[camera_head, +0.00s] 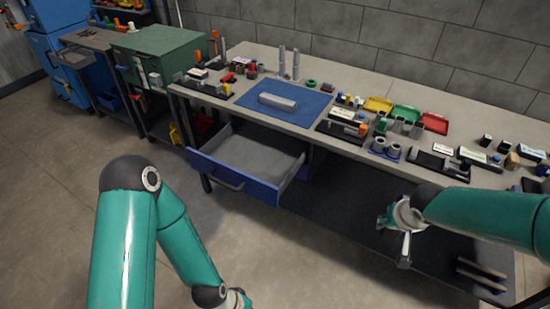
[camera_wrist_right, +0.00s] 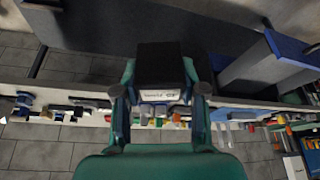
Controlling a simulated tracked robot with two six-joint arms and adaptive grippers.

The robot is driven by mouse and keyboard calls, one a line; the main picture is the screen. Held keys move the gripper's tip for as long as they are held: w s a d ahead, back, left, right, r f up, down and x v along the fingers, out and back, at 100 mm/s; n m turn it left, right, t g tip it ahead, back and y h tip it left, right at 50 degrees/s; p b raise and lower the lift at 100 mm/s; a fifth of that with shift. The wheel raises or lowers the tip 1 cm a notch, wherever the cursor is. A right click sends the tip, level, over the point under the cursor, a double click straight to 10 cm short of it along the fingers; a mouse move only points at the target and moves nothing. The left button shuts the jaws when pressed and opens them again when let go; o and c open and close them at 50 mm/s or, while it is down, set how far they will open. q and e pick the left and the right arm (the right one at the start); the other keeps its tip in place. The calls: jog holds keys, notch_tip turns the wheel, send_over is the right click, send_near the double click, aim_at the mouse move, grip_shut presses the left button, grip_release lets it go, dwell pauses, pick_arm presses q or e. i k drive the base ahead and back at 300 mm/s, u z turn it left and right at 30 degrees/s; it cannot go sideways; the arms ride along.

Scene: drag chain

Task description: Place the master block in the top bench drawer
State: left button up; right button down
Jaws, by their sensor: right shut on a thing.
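My right gripper (camera_wrist_right: 160,98) is shut on a dark block with a white printed label, the master block (camera_wrist_right: 160,68), as the right wrist view shows. In the head view my right gripper (camera_head: 396,222) hangs in front of the bench, right of the drawer, and the block is hard to make out there. The top bench drawer (camera_head: 232,180) has a blue front and is pulled open, with its grey floor bare. It also shows at the upper right of the right wrist view (camera_wrist_right: 262,65). My left arm comes in at the lower left; its fingers are out of view.
The bench top (camera_head: 330,75) carries a blue mat (camera_head: 310,110) with a grey block (camera_head: 278,101), coloured trays (camera_head: 406,114) and several small fixtures. A dark lower shelf (camera_head: 345,210) lies under it. A green cabinet (camera_head: 160,50) stands to the left. Floor in front is clear.

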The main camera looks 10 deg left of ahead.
aim_at(256, 157)
jog(key=z, duration=0.15)
jog(key=i, duration=0.15)
jog(key=u, duration=1.3)
jog(key=i, duration=1.6)
jog(key=z, duration=0.05)
